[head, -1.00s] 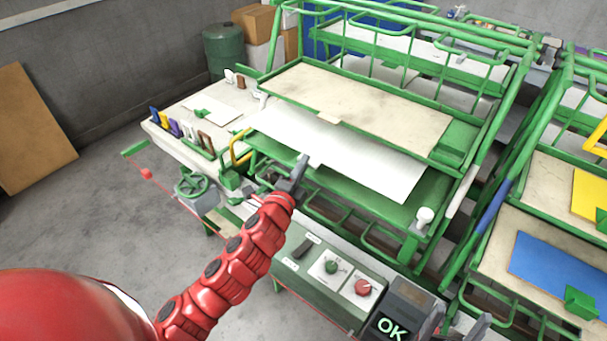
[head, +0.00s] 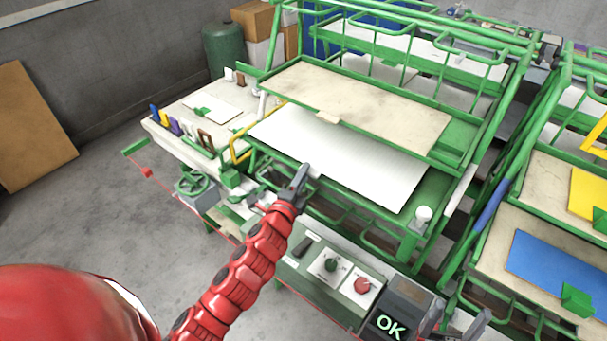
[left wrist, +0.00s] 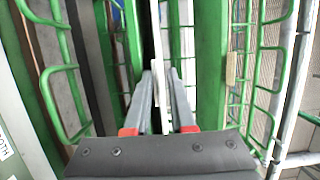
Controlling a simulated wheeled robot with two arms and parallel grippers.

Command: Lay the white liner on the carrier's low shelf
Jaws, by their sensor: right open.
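The white liner (head: 350,160) is a broad flat sheet in the head view. It lies over or just above the green low shelf (head: 435,190) of the carrier, under a beige upper board; I cannot tell if it rests fully. My left gripper (head: 303,173) is at the liner's front edge, its fingers on either side of a tab there. In the left wrist view the liner shows edge-on as a thin white strip (left wrist: 157,40) between the fingers (left wrist: 160,85). My right gripper (head: 458,320) is open and empty at the bottom right, beside the OK display.
The beige board (head: 360,105) sits in green rails close above the liner. A control box (head: 330,270) is in front. A side table (head: 215,110) with coloured tools is at left. Another rack is at right.

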